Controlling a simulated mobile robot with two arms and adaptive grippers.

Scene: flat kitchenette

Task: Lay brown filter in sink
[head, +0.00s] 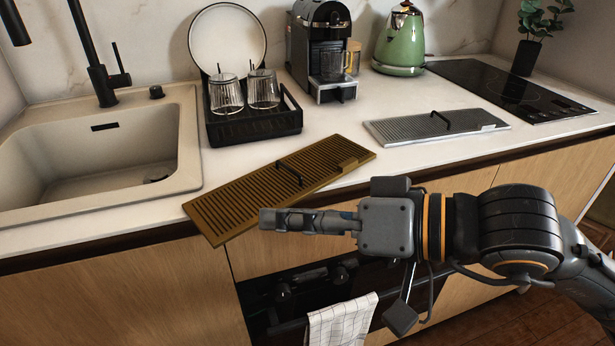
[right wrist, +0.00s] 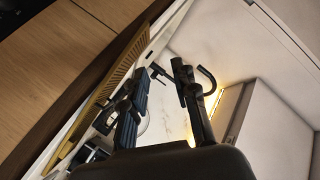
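The brown filter (head: 246,199) is a slatted bronze-brown panel with a black bar handle (head: 290,172). It lies diagonally on the counter, its near left corner jutting past the front edge. It also shows edge-on in the right wrist view (right wrist: 98,98). The beige sink (head: 95,160) is at the left of the head view, its visible basin empty. My right gripper (head: 268,219) points left in front of the counter, near the filter's front edge. In the right wrist view its fingers (right wrist: 160,85) are apart with nothing between them. My left gripper is not in view.
A grey filter (head: 405,128) lies at the right by the black hob (head: 505,88). A black rack (head: 255,124) with glasses and a plate stands behind the brown filter. A black faucet (head: 98,75) rises behind the sink. A towel (head: 342,322) hangs below the counter.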

